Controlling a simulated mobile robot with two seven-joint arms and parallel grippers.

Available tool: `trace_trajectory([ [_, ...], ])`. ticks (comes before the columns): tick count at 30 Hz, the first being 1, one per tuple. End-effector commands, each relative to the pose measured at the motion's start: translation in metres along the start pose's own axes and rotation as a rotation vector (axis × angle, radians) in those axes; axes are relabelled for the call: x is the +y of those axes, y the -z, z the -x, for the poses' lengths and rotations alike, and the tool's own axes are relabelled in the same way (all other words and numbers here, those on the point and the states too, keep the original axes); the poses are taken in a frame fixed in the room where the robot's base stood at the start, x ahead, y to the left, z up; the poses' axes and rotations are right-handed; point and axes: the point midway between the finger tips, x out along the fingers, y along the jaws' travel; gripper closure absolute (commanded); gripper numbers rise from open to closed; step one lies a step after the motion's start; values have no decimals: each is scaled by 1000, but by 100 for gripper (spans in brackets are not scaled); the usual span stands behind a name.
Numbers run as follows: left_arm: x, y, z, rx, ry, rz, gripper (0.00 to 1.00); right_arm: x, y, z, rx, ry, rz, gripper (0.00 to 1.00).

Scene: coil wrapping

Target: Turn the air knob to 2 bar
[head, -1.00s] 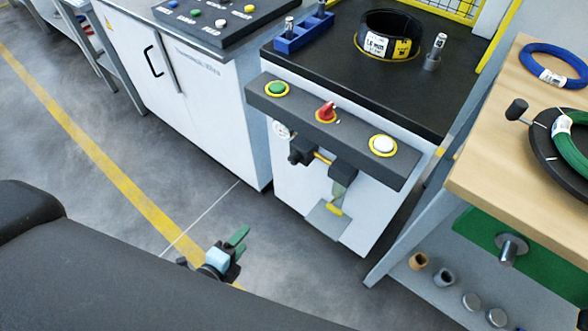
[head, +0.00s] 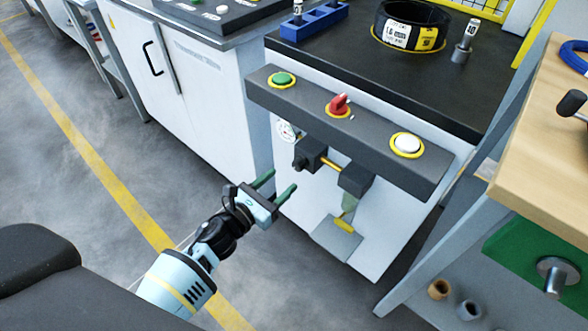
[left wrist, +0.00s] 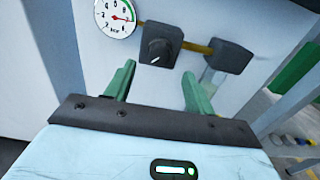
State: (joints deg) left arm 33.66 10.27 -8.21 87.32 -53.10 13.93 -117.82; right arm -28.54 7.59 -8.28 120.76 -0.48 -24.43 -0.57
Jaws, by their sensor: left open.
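The air knob (left wrist: 158,47) is a black knob with a white mark, on a dark block on the white front of the machine. In the head view the knob (head: 299,163) sits below the dark button bar. A round white gauge (left wrist: 116,17) marked in bar, with a red needle, is up and left of it; it also shows in the head view (head: 286,131). The needle's exact reading is too small to tell. My left gripper (left wrist: 155,88) is open and empty, its green fingers pointing at the panel just below the knob and apart from it. My right gripper is not in view.
The button bar above holds a green button (head: 283,79), a red switch (head: 339,104) and a white button (head: 407,144). A second dark block (left wrist: 228,56) is joined by a brass pipe. A wooden table (head: 540,130) stands to the right.

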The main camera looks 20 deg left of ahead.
Motion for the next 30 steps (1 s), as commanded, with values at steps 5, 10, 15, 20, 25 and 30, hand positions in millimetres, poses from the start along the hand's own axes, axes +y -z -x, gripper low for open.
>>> trace_trajectory([
  [5, 0, 0, -29, -1, 0, 2, 46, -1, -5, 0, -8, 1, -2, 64],
  [10, 0, 1, -50, 0, -1, 2, 46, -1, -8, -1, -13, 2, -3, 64],
  [15, 0, 0, -61, 0, -1, 3, 46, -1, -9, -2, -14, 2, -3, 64],
  [20, 0, 0, -62, 1, -1, 3, 46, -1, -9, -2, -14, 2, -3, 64],
  [25, 0, 0, -62, 1, -1, 3, 50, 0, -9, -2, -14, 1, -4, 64],
  [30, 0, 0, -62, 1, -1, 3, 72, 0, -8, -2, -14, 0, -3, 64],
])
